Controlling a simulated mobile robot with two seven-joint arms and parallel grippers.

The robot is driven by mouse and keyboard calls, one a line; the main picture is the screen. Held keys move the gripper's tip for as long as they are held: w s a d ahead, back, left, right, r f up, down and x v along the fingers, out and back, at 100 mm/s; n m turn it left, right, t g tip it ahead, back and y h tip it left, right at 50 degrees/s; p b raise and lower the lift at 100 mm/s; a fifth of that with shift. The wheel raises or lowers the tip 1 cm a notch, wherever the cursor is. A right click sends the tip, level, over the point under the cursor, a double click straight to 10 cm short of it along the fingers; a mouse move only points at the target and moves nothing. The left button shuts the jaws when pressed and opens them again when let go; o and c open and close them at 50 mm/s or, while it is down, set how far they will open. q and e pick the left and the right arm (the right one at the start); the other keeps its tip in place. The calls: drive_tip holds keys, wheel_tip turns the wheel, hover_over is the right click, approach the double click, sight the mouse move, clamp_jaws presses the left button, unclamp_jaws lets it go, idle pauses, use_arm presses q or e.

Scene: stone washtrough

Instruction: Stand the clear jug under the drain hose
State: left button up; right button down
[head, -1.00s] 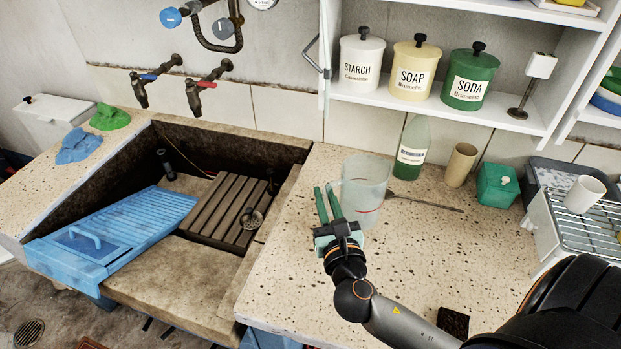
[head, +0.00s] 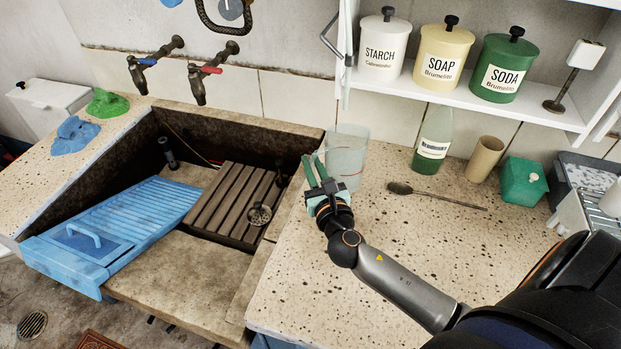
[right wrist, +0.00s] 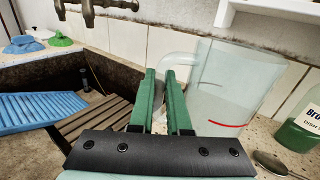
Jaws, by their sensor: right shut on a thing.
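The clear jug (head: 348,158), with a red line on its side, is upright at the back of the speckled counter, just right of the trough. My right gripper (head: 313,160) has its green fingers shut on the jug's handle, left of the body. In the right wrist view the handle loops down to the fingers (right wrist: 161,74), right beside the jug's body (right wrist: 226,85). I cannot tell whether its base touches the counter. A dark curved ribbed hose (head: 222,34) is on the wall above the taps; I cannot tell if it is the drain hose. My left gripper is out of view.
The stone trough (head: 160,255) holds a blue washboard (head: 150,215) and a slatted wooden rack (head: 232,200). Two taps (head: 200,88) project above it. A spoon (head: 440,195), green bottle (head: 433,145), tan cup (head: 485,158) and green box (head: 522,180) are right of the jug. The front counter is clear.

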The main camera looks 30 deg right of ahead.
drive_tip(key=shift+w+d+f+b, duration=0.2)
drive_tip(key=shift+w+f+b, duration=0.3)
drive_tip(key=shift+f, duration=0.65)
drive_tip(key=shift+w+d+f+b, duration=0.15)
drive_tip(key=shift+w+f+b, duration=0.3)
drive_tip(key=shift+f, duration=0.65)
drive_tip(key=shift+w+d+f+b, duration=0.2)
drive_tip(key=shift+w+f+b, duration=0.3)
drive_tip(key=shift+f, duration=0.75)
drive_tip(key=c, duration=1.3)
unclamp_jaws()
drive_tip(key=shift+f, duration=0.15)
drive_tip(key=shift+c, duration=0.2)
drive_tip(key=o, duration=0.5)
drive_tip(key=shift+c, duration=0.2)
